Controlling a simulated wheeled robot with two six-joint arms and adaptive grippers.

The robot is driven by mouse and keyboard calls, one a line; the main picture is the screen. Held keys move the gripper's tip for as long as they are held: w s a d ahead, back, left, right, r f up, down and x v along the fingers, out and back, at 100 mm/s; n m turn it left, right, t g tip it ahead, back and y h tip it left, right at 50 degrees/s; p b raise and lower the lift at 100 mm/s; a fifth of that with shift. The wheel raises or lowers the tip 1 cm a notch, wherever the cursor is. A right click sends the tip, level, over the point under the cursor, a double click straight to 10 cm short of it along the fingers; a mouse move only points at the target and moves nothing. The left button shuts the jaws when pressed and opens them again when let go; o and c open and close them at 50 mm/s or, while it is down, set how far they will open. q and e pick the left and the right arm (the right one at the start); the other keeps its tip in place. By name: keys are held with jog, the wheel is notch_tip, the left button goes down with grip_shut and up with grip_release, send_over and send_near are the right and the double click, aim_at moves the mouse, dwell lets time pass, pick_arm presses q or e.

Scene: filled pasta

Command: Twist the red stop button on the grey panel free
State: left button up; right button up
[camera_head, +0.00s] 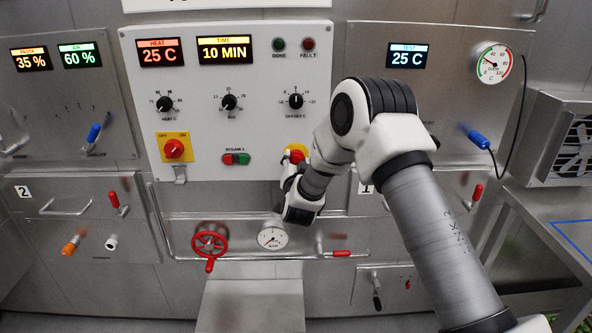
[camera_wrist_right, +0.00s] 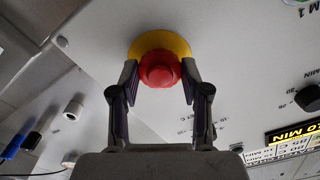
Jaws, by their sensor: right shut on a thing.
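The red stop button (camera_head: 299,153) sits on its yellow base at the lower right of the grey panel (camera_head: 200,130), and my right wrist partly hides it in the head view. In the right wrist view, the red button (camera_wrist_right: 160,71) and its yellow base (camera_wrist_right: 148,43) show at the top middle. My right gripper (camera_wrist_right: 159,80) has one finger on each side of the red button and is shut on it. It also shows in the head view (camera_head: 291,168). My left gripper is not in view.
The panel also carries black knobs (camera_head: 229,102), a red rotary switch (camera_head: 174,149) on yellow, and a green-red rocker (camera_head: 236,159). Below are a red handwheel (camera_head: 209,245), a gauge (camera_head: 272,237) and a rail. A steel table (camera_head: 545,215) stands at the right.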

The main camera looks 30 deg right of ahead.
jog(key=shift+m+b, duration=0.35)
jog(key=shift+m, duration=0.15)
jog(key=shift+r, duration=0.15)
jog(key=o, duration=1.1)
jog(key=shift+o, duration=0.2)
jog(key=v, duration=1.2)
jog(key=shift+w, duration=0.1)
